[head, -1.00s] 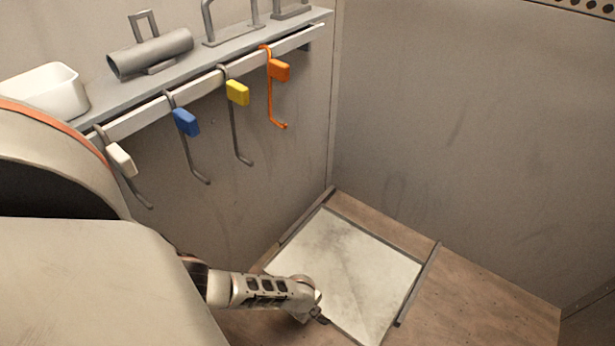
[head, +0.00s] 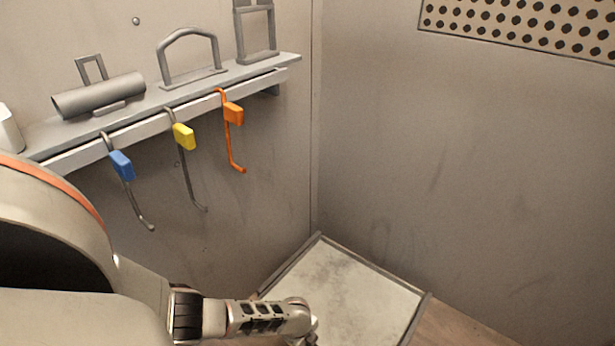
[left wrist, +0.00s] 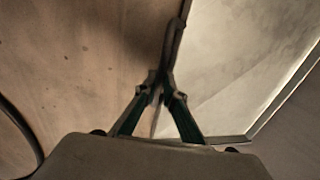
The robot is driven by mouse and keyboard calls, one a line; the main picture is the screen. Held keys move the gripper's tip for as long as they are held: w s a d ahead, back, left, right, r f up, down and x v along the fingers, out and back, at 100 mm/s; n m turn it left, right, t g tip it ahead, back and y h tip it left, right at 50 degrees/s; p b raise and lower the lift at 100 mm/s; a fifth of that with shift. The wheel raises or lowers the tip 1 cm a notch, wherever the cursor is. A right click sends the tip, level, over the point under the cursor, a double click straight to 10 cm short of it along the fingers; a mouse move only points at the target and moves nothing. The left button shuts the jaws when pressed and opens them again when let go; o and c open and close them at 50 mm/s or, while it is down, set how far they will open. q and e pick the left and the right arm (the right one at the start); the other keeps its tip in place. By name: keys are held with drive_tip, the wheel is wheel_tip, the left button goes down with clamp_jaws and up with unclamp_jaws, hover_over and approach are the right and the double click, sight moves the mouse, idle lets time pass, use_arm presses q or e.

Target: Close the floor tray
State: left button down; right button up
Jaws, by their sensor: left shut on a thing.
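The floor tray (head: 362,290) is a pale, stained square panel low in the corner, between dark side rails. Its far edge lies close to the back wall, and its near part is cut off by the picture's bottom edge. My left gripper (head: 308,338) is at the tray's near left side, with its fingertips mostly hidden in the head view. In the left wrist view, my left gripper (left wrist: 160,92) is shut on a narrow dark bar at the edge of the tray (left wrist: 235,60). My right gripper is not in view.
A wall shelf (head: 150,105) at the left holds grey fixtures. Blue (head: 122,165), yellow (head: 184,137) and orange (head: 233,114) tagged hooks hang from its rail. The back wall (head: 440,190) closes in behind the tray. Bare brown floor (head: 460,328) shows at the right.

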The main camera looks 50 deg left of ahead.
use_arm(q)
drive_tip(key=shift+w+a+r, duration=0.1)
drive_tip(key=shift+w+a, duration=0.1)
drive_tip(key=c, duration=2.2)
unclamp_jaws()
drive_tip(key=shift+o, duration=0.3)
drive_tip(key=shift+w, duration=0.1)
drive_tip(key=shift+d, duration=0.1)
wheel_tip(320, 180, up, 7)
drive_tip(key=s, duration=0.1)
drive_tip(key=shift+s+d, duration=0.15)
drive_tip(key=shift+s, duration=0.1)
drive_tip(key=shift+r, duration=0.1)
